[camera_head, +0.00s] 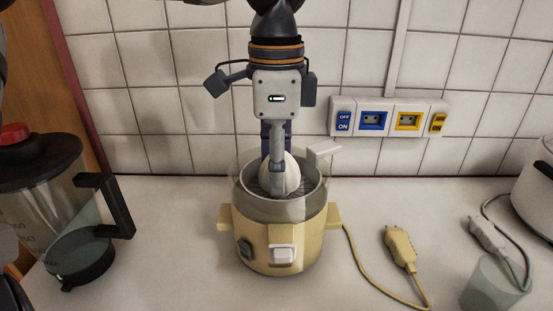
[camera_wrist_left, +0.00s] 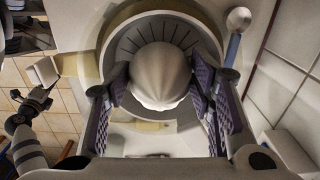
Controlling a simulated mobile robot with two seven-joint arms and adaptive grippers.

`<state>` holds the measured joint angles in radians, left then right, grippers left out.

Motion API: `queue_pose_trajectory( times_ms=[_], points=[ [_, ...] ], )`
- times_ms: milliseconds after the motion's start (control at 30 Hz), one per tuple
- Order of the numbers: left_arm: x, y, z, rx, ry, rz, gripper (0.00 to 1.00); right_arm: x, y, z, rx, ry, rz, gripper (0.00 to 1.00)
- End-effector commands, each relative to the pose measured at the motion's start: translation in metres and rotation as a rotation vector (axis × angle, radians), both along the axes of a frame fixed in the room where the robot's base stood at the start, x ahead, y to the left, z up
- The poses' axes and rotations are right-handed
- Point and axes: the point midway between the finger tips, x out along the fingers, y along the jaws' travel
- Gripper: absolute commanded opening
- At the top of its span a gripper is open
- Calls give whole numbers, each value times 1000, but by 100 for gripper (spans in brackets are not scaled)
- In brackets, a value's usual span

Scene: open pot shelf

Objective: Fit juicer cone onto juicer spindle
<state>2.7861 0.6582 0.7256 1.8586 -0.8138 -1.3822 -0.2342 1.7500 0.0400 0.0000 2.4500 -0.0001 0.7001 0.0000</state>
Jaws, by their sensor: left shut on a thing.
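The juicer (camera_head: 285,246) is a cream-yellow body with a clear bowl (camera_head: 308,208) on top, standing on the counter. My left gripper (camera_head: 278,172) reaches straight down into the bowl from above. It is shut on the white, ribbed juicer cone (camera_head: 292,176), which is upright. In the left wrist view the cone (camera_wrist_left: 160,75) sits between the two purple-padded fingers, over the slotted strainer (camera_wrist_left: 125,45) near its middle. The spindle is hidden beneath the cone, so I cannot tell whether the cone is seated on it.
A glass jug with a black handle (camera_head: 113,206) stands at the left. The juicer's yellow plug (camera_head: 399,247) and cord lie to its right, with a clear cup (camera_head: 492,285) farther right. A tiled wall with a socket panel (camera_head: 388,118) rises close behind.

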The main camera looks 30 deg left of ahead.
Motion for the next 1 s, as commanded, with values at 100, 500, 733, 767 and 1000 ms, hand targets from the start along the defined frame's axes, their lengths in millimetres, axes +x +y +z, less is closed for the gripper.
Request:
queue_pose_trajectory(
  times_ms=[100,500,733,767,1000],
  points=[
    [0,0,-2,1,-1,0,21,0,0,0,0,0,0,40],
    [0,0,-4,1,-1,0,72,0,0,0,0,0,0,40],
    [0,0,-4,1,-1,0,60,0,0,0,0,0,0,40],
    [0,0,-4,1,-1,0,56,0,0,0,0,0,0,40],
    [0,0,-4,1,-1,0,56,0,0,0,0,0,0,40]
  ],
)
